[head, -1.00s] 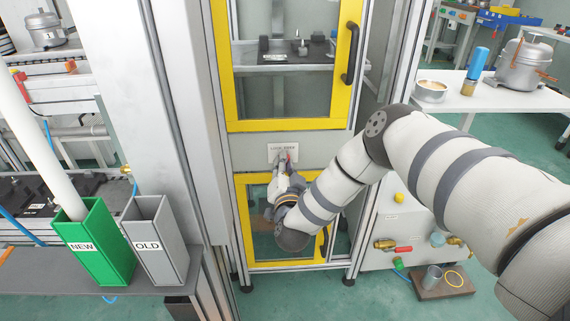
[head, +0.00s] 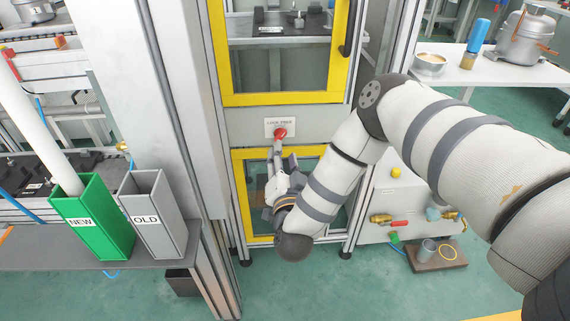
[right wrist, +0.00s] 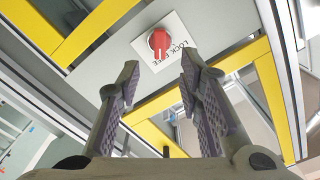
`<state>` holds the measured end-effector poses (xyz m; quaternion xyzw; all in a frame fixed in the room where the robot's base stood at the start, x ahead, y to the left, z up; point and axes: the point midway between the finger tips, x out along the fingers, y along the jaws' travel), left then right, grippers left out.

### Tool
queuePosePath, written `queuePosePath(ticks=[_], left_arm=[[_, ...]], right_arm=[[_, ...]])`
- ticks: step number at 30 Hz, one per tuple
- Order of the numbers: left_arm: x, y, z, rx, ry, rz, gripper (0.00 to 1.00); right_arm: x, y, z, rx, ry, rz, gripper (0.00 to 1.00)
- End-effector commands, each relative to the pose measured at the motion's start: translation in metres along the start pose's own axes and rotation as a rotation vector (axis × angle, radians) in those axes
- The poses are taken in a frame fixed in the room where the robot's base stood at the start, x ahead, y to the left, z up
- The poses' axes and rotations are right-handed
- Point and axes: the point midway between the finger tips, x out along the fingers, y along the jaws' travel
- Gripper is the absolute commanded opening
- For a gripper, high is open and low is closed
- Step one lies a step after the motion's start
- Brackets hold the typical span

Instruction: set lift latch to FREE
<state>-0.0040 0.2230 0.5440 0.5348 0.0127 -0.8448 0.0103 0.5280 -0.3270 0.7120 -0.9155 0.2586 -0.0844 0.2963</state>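The lift latch is a red knob (head: 280,132) on a white plate (head: 269,124) marked LOCK FREE, on the grey crossbar between two yellow-framed doors. In the right wrist view the red knob (right wrist: 159,41) shows a short bar; I cannot tell which word it points to. My right gripper (head: 277,150) is just below the knob, fingers pointing up at it. In the right wrist view the right gripper (right wrist: 160,76) has its two fingers well apart with nothing between them, and the knob lies beyond the fingertips. My left gripper is not in view.
The upper yellow door frame (head: 285,100) and lower yellow door frame (head: 241,190) lie close around the crossbar. A green NEW bin (head: 100,230) and a grey OLD bin (head: 157,215) stand on a shelf at left. A white table (head: 460,82) is at upper right.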

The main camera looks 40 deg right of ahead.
Motion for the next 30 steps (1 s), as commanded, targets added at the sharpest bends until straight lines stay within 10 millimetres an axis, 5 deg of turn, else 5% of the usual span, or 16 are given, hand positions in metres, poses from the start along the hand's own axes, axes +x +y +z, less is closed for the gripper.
queuePosePath(ticks=[7, 26, 30], left_arm=[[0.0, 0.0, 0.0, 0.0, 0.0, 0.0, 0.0], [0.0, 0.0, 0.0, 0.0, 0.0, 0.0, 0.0], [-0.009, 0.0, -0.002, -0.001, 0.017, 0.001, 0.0]], right_arm=[[-0.039, 0.0, 0.0, 0.001, -0.001, 0.0, 0.33], [-0.042, 0.0, 0.0, 0.001, 0.001, -0.001, 0.33], [-0.061, -0.002, 0.023, -0.045, -0.144, -0.016, 0.33]])
